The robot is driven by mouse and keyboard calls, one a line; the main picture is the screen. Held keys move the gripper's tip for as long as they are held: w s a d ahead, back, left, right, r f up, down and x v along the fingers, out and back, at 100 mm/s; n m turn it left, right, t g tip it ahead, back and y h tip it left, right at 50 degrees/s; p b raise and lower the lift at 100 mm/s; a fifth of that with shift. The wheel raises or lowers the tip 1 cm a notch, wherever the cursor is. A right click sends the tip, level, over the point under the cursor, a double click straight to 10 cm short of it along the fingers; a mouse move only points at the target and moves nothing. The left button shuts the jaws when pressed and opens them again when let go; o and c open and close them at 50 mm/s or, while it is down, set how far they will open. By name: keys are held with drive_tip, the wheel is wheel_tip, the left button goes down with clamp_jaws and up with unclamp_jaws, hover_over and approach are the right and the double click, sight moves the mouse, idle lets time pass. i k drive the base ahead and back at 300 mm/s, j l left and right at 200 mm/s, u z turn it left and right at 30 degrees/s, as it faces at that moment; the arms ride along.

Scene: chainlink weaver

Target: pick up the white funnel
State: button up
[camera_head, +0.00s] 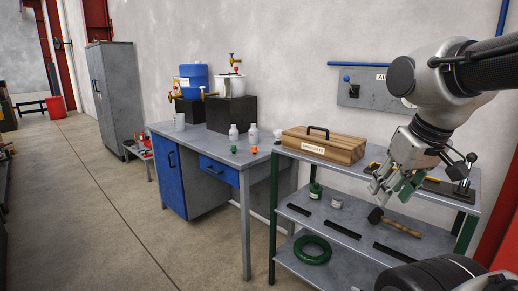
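A small white piece that looks like the white funnel (278,133) sits at the right end of the grey workbench (225,145), beside two white bottles; it is too small to make out its shape surely. My gripper (384,192) hangs at the right, over the metal shelf unit, well to the right of the white piece and apart from it. Its fingers look spread, with nothing seen held between them.
A wooden box (324,146) with a black handle stands on the shelf unit (292,152), between my gripper and the white piece. A lever tool (459,170) stands right of my gripper. A hammer (395,222) and green ring (312,250) lie lower.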

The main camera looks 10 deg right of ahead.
sight(277, 134)
drive_tip(key=i+j+z, duration=0.35)
drive_tip(key=i+j, duration=0.65)
drive_tip(key=i, duration=0.35)
drive_tip(key=i+j+z, duration=0.35)
drive_tip(key=i+j, duration=0.85)
drive_tip(key=j, duration=0.15)
